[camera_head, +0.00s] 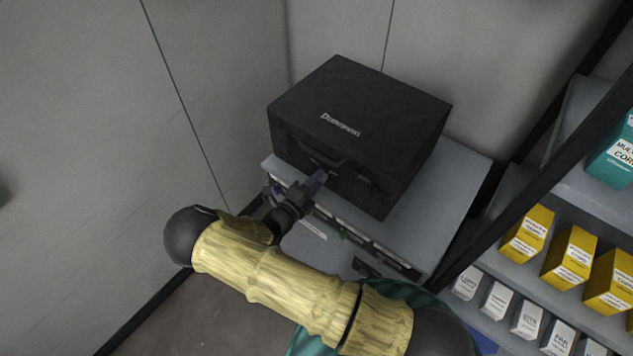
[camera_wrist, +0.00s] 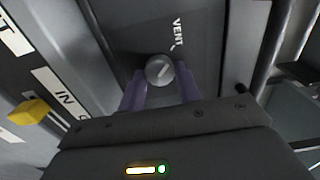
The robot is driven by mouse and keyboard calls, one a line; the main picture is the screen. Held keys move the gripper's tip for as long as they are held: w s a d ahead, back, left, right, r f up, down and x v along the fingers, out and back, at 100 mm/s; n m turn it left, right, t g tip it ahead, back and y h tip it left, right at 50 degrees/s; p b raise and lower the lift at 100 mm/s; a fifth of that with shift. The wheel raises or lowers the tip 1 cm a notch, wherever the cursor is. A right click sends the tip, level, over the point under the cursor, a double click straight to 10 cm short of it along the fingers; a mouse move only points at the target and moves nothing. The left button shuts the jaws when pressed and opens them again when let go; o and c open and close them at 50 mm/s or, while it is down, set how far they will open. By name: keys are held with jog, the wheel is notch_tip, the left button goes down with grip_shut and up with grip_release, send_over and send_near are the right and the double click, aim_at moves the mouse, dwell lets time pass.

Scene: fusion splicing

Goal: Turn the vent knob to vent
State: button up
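The vent knob (camera_wrist: 160,70) is a round grey knob with a pale line across its face. It sits on a dark panel under the printed word VENT (camera_wrist: 177,33) in the wrist view. My gripper (camera_wrist: 160,88) has its two purple fingers on either side of the knob, apart from each other. I cannot tell whether the fingers touch the knob. In the head view my gripper (camera_head: 317,182) is at the front of the black case (camera_head: 360,120), below its handle. The knob is hidden in the head view.
The case stands on a grey bench (camera_head: 440,210). A yellow part (camera_wrist: 30,112) and a label (camera_wrist: 60,92) reading IN show at left in the wrist view. A shelf with yellow boxes (camera_head: 568,257) and white boxes is at right. A wall is close at left.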

jog(key=o, duration=0.3)
jog(key=shift+o, duration=0.2)
jog(key=shift+a, duration=0.1)
jog(key=b+v, duration=0.4)
jog(key=v, duration=1.3)
jog(key=shift+s, duration=0.2)
jog(key=shift+a, duration=0.1)
